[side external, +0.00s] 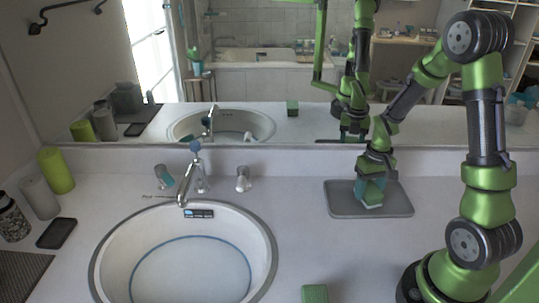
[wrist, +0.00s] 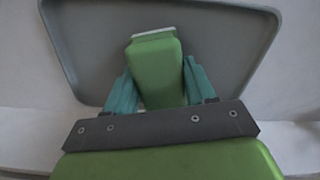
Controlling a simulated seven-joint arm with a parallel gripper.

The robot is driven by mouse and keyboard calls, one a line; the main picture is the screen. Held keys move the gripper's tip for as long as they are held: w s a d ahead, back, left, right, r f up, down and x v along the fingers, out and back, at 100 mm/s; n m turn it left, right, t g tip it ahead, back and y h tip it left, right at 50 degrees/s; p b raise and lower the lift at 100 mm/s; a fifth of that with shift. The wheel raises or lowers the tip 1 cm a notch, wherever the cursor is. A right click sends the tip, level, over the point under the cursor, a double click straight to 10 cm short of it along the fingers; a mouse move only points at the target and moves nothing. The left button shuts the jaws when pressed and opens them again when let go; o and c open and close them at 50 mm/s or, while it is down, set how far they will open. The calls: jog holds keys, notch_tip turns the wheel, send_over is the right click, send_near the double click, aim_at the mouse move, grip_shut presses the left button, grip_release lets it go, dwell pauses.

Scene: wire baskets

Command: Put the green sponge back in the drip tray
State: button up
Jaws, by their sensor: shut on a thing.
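The green sponge (wrist: 155,72), a green block with a whitish edge, is between the two teal fingers of my gripper (wrist: 158,88) in the wrist view. My gripper is shut on it. In the side view, my gripper (side external: 371,190) is low over the grey drip tray (side external: 400,200), with the sponge mostly hidden by the fingers. The sponge is within the tray's outline; I cannot tell for sure whether it touches the tray floor. The tray also fills much of the wrist view (wrist: 225,55).
A round sink (side external: 175,225) with a faucet (side external: 187,182) lies to the left. A second green block (side external: 315,293) sits on the counter at the front edge. A green candle (side external: 56,170) and other items stand at far left. A mirror (side external: 290,75) rises behind the counter.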

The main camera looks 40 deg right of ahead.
jog(key=o, duration=1)
jog(key=shift+o, duration=0.2)
jog(key=shift+r, duration=0.1)
jog(key=shift+r, duration=3.9)
jog(key=shift+r, duration=0.1)
notch_tip(320, 180, up, 17)
jog(key=shift+w+d, duration=0.1)
